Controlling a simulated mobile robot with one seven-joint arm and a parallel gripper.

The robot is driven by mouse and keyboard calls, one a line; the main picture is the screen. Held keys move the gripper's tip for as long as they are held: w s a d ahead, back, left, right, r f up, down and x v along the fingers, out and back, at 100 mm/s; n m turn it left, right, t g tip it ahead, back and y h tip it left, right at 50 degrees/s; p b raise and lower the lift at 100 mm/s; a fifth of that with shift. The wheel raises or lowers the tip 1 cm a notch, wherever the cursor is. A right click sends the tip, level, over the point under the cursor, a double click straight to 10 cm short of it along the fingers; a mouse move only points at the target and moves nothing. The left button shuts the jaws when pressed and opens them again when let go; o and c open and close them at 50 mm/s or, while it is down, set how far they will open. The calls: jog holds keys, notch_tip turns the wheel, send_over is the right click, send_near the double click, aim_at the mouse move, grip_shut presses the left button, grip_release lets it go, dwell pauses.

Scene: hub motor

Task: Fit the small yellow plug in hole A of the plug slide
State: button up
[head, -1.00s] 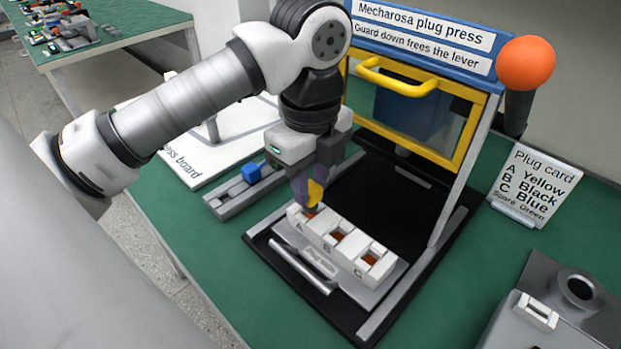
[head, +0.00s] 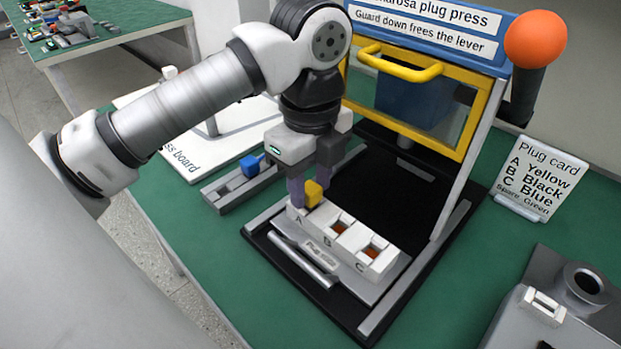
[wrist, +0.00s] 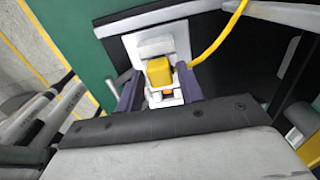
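The small yellow plug (head: 313,193) stands upright at hole A of the white plug slide (head: 352,262), its block still above the top face. I cannot tell how deep it sits. My gripper (head: 311,190) is open around it, one finger on each side. In the wrist view, the plug (wrist: 158,72) lies between the two fingers (wrist: 160,90) with gaps beside it. Holes B (head: 340,226) and C (head: 371,251) show orange inside and hold no plug.
The plug press has a raised yellow guard (head: 425,105) and an orange lever knob (head: 536,39) behind the slide. A grey rail with a blue plug (head: 250,166) is to the left. The plug card (head: 538,178) and a grey fixture (head: 560,305) are to the right.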

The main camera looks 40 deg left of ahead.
jog(key=shift+o, duration=1.1)
